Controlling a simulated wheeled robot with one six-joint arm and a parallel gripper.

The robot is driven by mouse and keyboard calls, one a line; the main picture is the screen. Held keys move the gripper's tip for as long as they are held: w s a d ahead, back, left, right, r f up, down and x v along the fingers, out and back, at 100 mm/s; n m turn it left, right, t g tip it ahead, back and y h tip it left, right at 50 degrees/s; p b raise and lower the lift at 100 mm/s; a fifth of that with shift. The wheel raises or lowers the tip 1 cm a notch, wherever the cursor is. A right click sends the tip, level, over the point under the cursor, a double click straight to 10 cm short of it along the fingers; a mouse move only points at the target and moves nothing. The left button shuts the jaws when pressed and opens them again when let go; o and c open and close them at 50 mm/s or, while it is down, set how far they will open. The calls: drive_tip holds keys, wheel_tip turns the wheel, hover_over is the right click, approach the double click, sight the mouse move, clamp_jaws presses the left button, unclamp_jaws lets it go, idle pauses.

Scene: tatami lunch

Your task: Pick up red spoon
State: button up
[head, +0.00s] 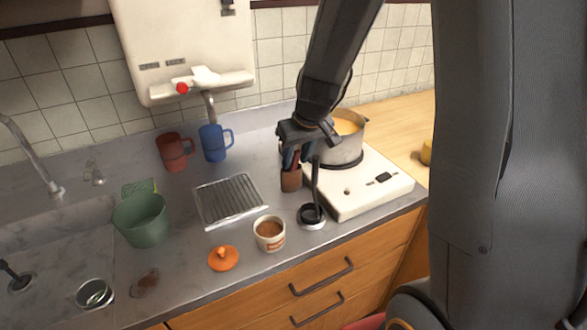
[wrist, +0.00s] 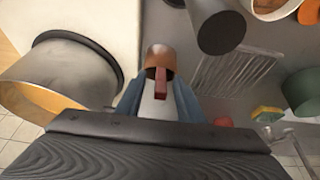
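A brown cup (head: 291,181) stands on the counter just left of the white stove, and it also shows in the wrist view (wrist: 158,54). A red spoon handle (wrist: 161,84) sticks up out of this cup; its lower part is hidden inside. My gripper (wrist: 156,88) points down just above the cup. Its two blue-grey fingers are apart, and the red handle shows in the gap between them. No finger is seen touching the handle. In the head view my gripper (head: 296,158) partly covers the handles.
A pot (head: 341,150) sits on the white stove (head: 366,194) right beside my gripper. A black upright handle (head: 316,185) stands close in front of the cup. A white cup (head: 270,235), a drying rack (head: 230,200) and blue (head: 213,143) and red (head: 173,152) mugs stand to the left.

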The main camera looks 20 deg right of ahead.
drive_tip(key=shift+c, duration=0.4)
clamp_jaws()
drive_tip(key=shift+r, duration=0.15)
